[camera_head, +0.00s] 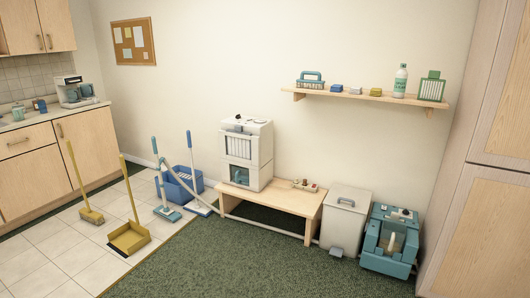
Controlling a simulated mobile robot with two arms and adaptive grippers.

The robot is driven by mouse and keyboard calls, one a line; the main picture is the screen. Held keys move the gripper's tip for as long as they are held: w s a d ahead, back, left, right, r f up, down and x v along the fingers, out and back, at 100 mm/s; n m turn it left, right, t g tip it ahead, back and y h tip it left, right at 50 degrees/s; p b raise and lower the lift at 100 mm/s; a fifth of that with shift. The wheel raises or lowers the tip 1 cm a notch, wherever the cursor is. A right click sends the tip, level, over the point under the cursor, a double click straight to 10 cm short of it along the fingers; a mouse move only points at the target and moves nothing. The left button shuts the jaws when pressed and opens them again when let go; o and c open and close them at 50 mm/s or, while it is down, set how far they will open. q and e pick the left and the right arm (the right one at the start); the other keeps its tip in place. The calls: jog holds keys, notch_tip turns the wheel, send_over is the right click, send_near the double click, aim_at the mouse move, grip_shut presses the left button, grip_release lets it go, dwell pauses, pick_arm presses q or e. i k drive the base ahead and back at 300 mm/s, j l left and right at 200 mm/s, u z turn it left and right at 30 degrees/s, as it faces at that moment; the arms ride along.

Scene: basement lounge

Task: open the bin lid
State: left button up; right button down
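A pale, boxy pedal bin (340,226) stands on the floor against the far wall, right of the low wooden bench. Its lid (350,195) looks shut and lies flat on top, with a small dark handle (346,202) near its front edge. A grey foot pedal (337,252) sits at the bottom front. Neither of my grippers shows in the head view, and the bin is well away across the room.
A teal machine (390,243) stands close right of the bin, then a tall wooden cabinet (490,170). The low bench (262,205) stands at its left. A wall shelf (370,96) hangs above. Green carpet (260,272) in front is clear; brooms and mops stand on the left tiles.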

aim_at(357, 200)
jog(key=i, duration=1.8)
